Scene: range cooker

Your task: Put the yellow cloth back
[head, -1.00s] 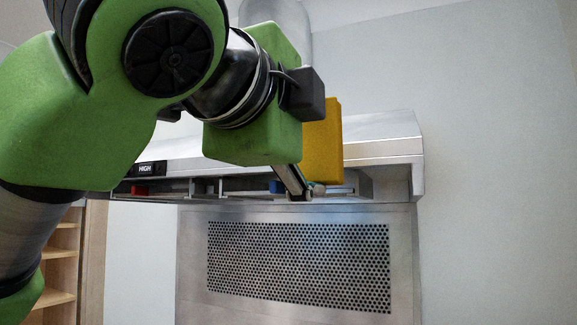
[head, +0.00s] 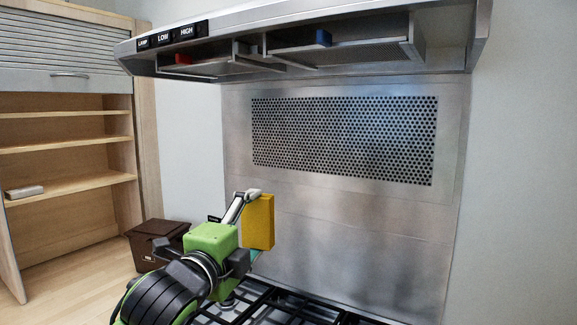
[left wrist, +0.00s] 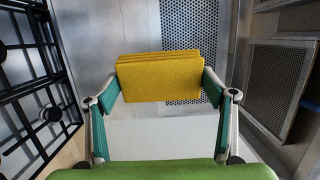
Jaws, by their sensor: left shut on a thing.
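The yellow cloth (head: 258,222) is a folded, block-like pad. My left gripper (head: 248,200) is shut on it and holds it upright in front of the steel back panel, above the hob and well below the hood. In the left wrist view the cloth (left wrist: 160,78) sits between the two teal-lined fingers of my left gripper (left wrist: 165,88), its folded layers showing at the top edge. My right gripper is not in view.
The range hood (head: 350,22) overhangs, with a red and a blue tab beneath. Black hob grates (head: 290,306) lie below the gripper. The steel back panel (head: 360,230) stands behind. An open shelf cabinet (head: 70,165) and a brown bin (head: 158,240) are at the left.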

